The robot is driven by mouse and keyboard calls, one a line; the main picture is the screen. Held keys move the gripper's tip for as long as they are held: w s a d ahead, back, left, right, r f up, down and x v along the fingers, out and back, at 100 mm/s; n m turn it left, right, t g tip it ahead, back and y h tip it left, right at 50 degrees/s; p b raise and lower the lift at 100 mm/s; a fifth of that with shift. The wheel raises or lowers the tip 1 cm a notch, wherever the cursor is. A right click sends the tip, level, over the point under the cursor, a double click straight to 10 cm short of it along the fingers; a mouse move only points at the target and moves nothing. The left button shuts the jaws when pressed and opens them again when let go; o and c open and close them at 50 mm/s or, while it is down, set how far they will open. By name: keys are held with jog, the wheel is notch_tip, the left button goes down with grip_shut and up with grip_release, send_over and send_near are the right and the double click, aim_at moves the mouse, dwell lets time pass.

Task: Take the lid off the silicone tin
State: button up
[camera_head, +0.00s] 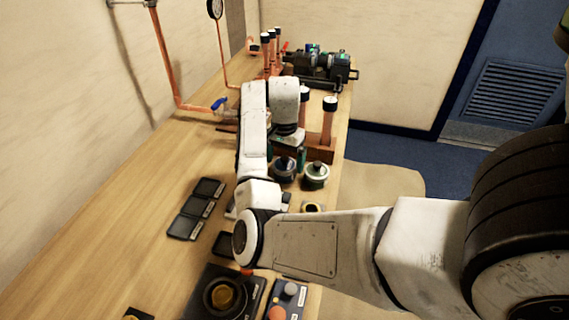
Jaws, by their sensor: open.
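Two small round tins with knobbed lids stand near the right edge of the bench. One is dark with a bluish-grey top (284,170); the other is green with a pale lid and dark knob (316,176). Their labels are too small to read, so I cannot tell which is the silicone tin. Both appear to have their lids on. My gripper (290,154) points down just behind or above the dark tin and is open. My wrist partly hides its fingers, and I cannot tell whether they touch the tin.
Upright copper pipes with dark caps (329,118) stand in a wooden block right behind the tins. Black trays (195,208) lie left of my arm. A black device with a round part (222,293) is at the front. Pumps (318,66) sit at the back.

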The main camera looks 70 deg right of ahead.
jog(key=shift+c, duration=0.4)
jog(key=c, duration=0.7)
jog(key=shift+o, duration=0.2)
